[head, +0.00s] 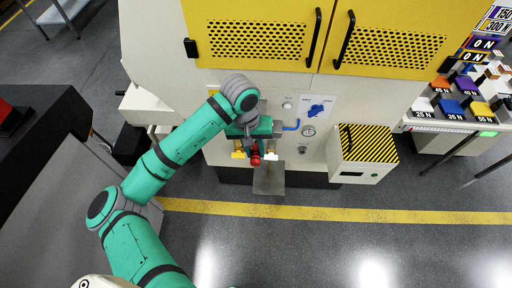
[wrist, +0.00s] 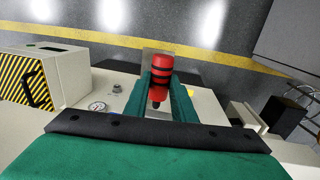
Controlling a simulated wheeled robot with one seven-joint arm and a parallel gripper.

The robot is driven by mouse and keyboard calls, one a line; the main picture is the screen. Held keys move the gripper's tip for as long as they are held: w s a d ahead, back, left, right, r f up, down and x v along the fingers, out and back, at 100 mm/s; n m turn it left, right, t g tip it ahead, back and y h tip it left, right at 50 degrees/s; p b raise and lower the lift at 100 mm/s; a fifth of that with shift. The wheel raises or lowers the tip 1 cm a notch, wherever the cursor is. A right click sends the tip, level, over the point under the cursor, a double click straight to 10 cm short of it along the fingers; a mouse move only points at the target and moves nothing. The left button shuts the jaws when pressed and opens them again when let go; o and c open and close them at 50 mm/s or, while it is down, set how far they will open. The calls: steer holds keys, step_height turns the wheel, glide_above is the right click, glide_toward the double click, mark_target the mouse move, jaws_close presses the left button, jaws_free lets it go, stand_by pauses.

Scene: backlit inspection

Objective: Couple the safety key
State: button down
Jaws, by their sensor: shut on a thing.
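The safety key appears to be the red cylindrical piece with black bands (wrist: 161,76); it also shows as a small red shape in the head view (head: 255,159). My gripper (wrist: 166,92) is shut on it, with one green finger on each side. In the head view my gripper (head: 256,146) is close in front of the cream machine's front panel (head: 286,85), below the yellow doors. My gripper and wrist hide part of the panel behind the key. I cannot tell whether the key touches any socket there.
A blue valve handle (head: 317,110), a gauge (head: 308,131) and a box with a striped top (head: 365,144) are right of my gripper. A small grey plate (head: 269,179) is below it. The floor beyond the yellow line (head: 330,213) is clear.

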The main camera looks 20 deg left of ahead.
steer(key=shift+w+a, duration=0.1)
steer(key=shift+w, duration=0.5)
steer(key=shift+w+a, duration=0.35)
steer(key=shift+w, duration=0.35)
steer(key=shift+w+a, duration=0.15)
steer(key=shift+w, duration=0.55)
steer(key=shift+w+a, duration=0.1)
steer(key=shift+w, duration=0.6)
steer(key=shift+a, duration=0.1)
steer(key=shift+w+a, duration=0.25)
steer(key=shift+w, duration=0.6)
steer(key=shift+w+a, duration=0.25)
steer(key=shift+w, duration=0.55)
steer(key=c, duration=1.5)
jaws_free()
steer(key=shift+o, duration=0.5)
